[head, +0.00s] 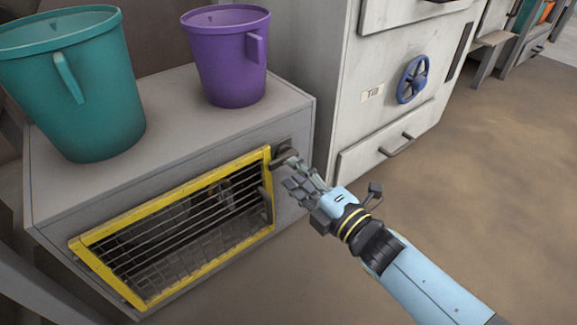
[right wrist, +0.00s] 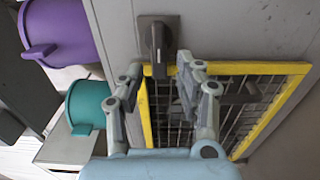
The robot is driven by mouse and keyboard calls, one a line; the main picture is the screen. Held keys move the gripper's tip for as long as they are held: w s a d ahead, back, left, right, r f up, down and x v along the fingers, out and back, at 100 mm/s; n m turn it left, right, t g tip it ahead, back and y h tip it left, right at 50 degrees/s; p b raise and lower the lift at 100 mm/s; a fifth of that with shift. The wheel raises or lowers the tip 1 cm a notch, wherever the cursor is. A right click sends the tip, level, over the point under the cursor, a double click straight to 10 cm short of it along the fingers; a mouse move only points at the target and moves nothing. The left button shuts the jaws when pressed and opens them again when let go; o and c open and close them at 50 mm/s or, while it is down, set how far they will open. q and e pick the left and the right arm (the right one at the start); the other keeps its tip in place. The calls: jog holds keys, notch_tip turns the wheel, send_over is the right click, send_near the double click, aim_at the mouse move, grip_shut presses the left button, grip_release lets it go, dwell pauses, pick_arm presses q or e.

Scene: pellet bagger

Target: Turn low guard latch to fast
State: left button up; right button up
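The low guard (head: 190,228) is a yellow-framed wire mesh door on the front of a grey cabinet. Its dark latch (head: 281,158) sits on a grey plate by the guard's upper right corner. In the right wrist view, the latch (right wrist: 158,42) stands at the top centre, just beyond the fingertips. My right gripper (head: 289,170) is at the latch; in the right wrist view its two fingers (right wrist: 160,68) are apart, one on each side of the latch's line. I cannot tell whether a finger touches it. My left gripper is not in view.
A teal bucket (head: 75,90) and a purple bucket (head: 232,65) stand on the cabinet top (head: 165,95). A pale cabinet with a blue handwheel (head: 413,79) and a drawer handle (head: 397,146) stands behind on the right. The brown floor at right is clear.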

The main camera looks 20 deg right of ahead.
jog(key=v, duration=0.8)
jog(key=shift+s, duration=0.35)
jog(key=shift+d, duration=0.1)
